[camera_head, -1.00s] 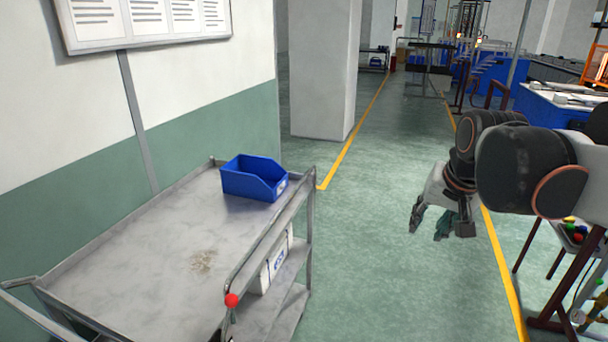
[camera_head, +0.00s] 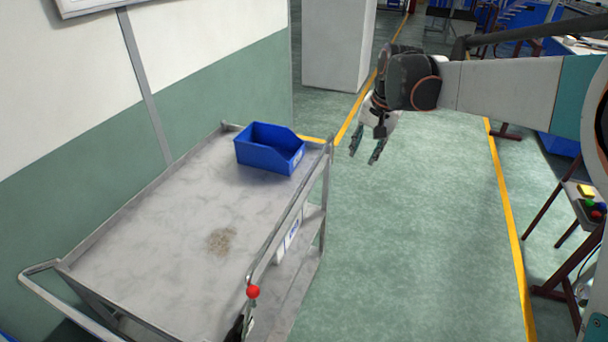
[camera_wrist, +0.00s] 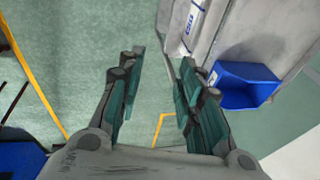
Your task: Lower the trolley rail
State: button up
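The grey metal trolley (camera_head: 165,235) stands by the wall at left in the head view. A grey rail (camera_head: 296,203) runs along its right side, with a red ball knob (camera_head: 253,292) near its front end. Whether the rail is latched cannot be told. My gripper (camera_head: 364,158) is open and empty, pointing down over the floor to the right of the trolley's far end, apart from the rail. In the wrist view its fingers (camera_wrist: 160,62) are spread, with green floor between them and the trolley's edge beyond at upper right. The knob is not seen there.
A blue bin (camera_head: 268,150) sits on the trolley's top at the far end. A white box (camera_head: 289,237) is on the lower shelf. A push handle (camera_head: 38,272) sticks out at left. Green floor (camera_head: 425,240) is clear to the right, before a small table (camera_head: 585,205).

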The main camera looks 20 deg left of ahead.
jog(key=n+g+p, duration=0.1)
jog(key=g+p, duration=0.1)
jog(key=p, duration=0.3)
send_near(299, 191)
jog(key=f, duration=0.2)
jog(key=a+f+b, duration=0.1)
jog(key=f, duration=0.5)
jog(key=shift+w+a+b, duration=0.15)
jog(key=shift+a+b, duration=0.05)
jog(key=shift+b, duration=0.1)
jog(key=shift+c, duration=0.6)
grip_shut()
